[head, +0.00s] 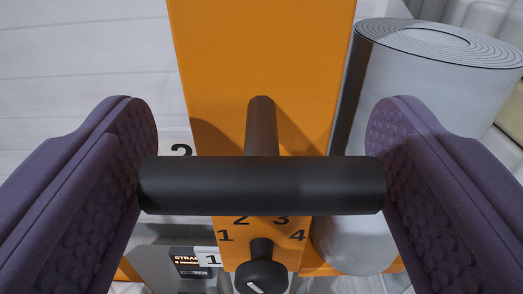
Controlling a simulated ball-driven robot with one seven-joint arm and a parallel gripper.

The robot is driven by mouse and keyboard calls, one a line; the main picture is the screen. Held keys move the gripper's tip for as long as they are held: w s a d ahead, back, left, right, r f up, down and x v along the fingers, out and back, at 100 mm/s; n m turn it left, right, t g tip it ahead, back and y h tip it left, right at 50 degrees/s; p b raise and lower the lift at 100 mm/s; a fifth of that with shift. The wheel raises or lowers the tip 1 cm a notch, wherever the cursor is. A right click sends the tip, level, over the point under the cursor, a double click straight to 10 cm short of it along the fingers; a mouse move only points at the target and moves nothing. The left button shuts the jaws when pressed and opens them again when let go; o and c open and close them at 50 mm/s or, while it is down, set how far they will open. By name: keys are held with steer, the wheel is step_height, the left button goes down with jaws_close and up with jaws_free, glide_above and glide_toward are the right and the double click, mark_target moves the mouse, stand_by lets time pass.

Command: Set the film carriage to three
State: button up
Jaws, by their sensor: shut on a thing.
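The film carriage (262,60) is a tall orange plate in the middle of the head view. A black T-shaped handle (262,186) stands out from it on a short stem. Left of the plate a black 2 (181,150) shows on the pale surface, partly beside the plate's edge. A 1 on a white label (208,259) shows lower down. No 3 of this scale shows, and I see no clear pointer.
A large pale roll (430,90) stands close on the right. A dark label (188,262) lies at lower left. White slatted surface fills the left.

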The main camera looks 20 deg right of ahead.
steer(key=shift+r, duration=0.45)
steer(key=o, duration=1.3)
steer(key=shift+o, duration=0.5)
steer(key=shift+f, duration=0.15)
steer(key=v, duration=0.7)
steer(key=shift+s, duration=0.4)
steer(key=shift+a+b, duration=0.15)
steer(key=shift+b, duration=0.25)
steer(key=s+a+r+n+g+y+b, duration=0.1)
steer(key=s+a+r+n+y+b, duration=0.2)
steer(key=a+b, duration=0.8)
steer(key=s+a+y, duration=0.2)
steer(key=s+a, duration=0.1)
steer(key=s, duration=0.1)
steer(key=shift+s+a+r+g, duration=0.2)
steer(key=shift+s+a+g, duration=0.05)
steer(key=shift+a+g, duration=0.15)
